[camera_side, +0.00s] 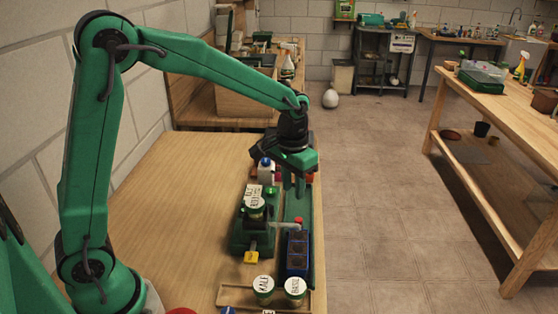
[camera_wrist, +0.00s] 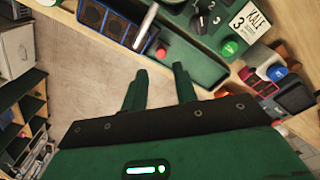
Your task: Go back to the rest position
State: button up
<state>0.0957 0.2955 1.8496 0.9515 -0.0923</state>
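My gripper (camera_side: 295,188) hangs from my outstretched green arm, pointing down above the far part of a long green rail (camera_side: 306,222) near the table's right edge. In the wrist view, my gripper (camera_wrist: 160,69) shows two green fingers apart with nothing between them. The green device also shows in the side view (camera_side: 240,238), left of the rail.
A blue-celled tray (camera_side: 297,252) sits on the rail. Lidded jars labelled KALE (camera_side: 263,285) and BASIL (camera_side: 295,286) stand in a wooden holder (camera_side: 232,296) at the front. A white bottle with a blue cap (camera_side: 265,168) stands near my gripper. The table's left side (camera_side: 165,215) is clear.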

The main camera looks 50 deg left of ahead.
jog(key=s+a+r+t, duration=0.2)
jog(key=s+r, duration=0.3)
jog(key=s, duration=0.5)
jog(key=s+a+r+t, duration=0.2)
jog(key=s+r, duration=0.3)
jog(key=s, duration=0.6)
jog(key=shift+r+t, duration=0.15)
jog(key=shift+t, duration=0.35)
jog(key=shift+a, duration=0.1)
